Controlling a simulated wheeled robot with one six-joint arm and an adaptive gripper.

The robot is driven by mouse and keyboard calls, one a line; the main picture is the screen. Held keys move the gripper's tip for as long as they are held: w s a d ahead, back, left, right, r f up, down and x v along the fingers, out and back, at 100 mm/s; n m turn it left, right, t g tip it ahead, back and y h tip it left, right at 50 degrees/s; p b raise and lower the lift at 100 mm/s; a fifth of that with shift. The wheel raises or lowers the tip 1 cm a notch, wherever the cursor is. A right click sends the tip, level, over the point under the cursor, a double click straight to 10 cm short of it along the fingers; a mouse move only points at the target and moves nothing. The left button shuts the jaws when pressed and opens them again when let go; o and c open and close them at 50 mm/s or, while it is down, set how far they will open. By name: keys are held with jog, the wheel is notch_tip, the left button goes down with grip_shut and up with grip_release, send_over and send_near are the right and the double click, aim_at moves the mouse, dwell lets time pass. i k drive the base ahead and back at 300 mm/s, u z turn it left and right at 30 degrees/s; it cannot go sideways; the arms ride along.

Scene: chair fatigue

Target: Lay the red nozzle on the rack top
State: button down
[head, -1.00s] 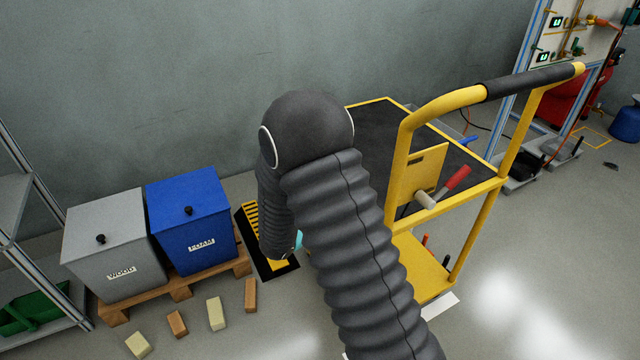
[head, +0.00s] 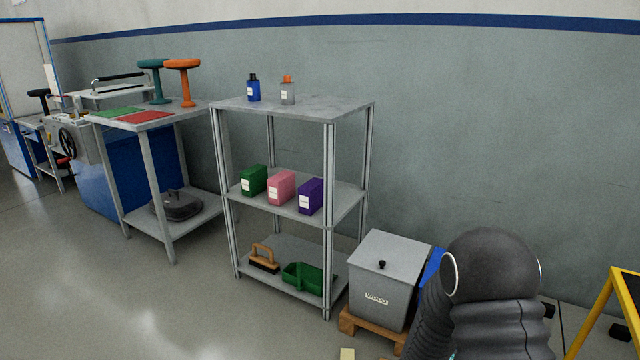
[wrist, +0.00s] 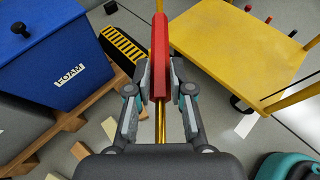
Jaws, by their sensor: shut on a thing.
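My gripper (wrist: 160,82) is shut on the red nozzle (wrist: 160,45) in the wrist view. The nozzle is a long red bar with a thin brass-coloured rod running back between the fingers. It is held above the floor. The grey metal rack stands in the middle of the head view, with its top (head: 320,106) at the upper level. A blue bottle (head: 253,89) and a grey bottle with an orange cap (head: 288,93) stand on the top, and its right part is bare. In the head view my arm is at the lower right, and the nozzle is out of sight.
A grey WOOD bin (head: 385,285) stands on a pallet right of the rack. The blue FOAM bin (wrist: 55,55) and yellow cart (wrist: 235,45) flank my gripper in the wrist view. A table with two stools (head: 150,115) is left of the rack.

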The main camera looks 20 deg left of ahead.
aim_at(327, 109)
jog(key=u, duration=0.6)
jog(key=i, duration=0.95)
jog(key=u, duration=1.4)
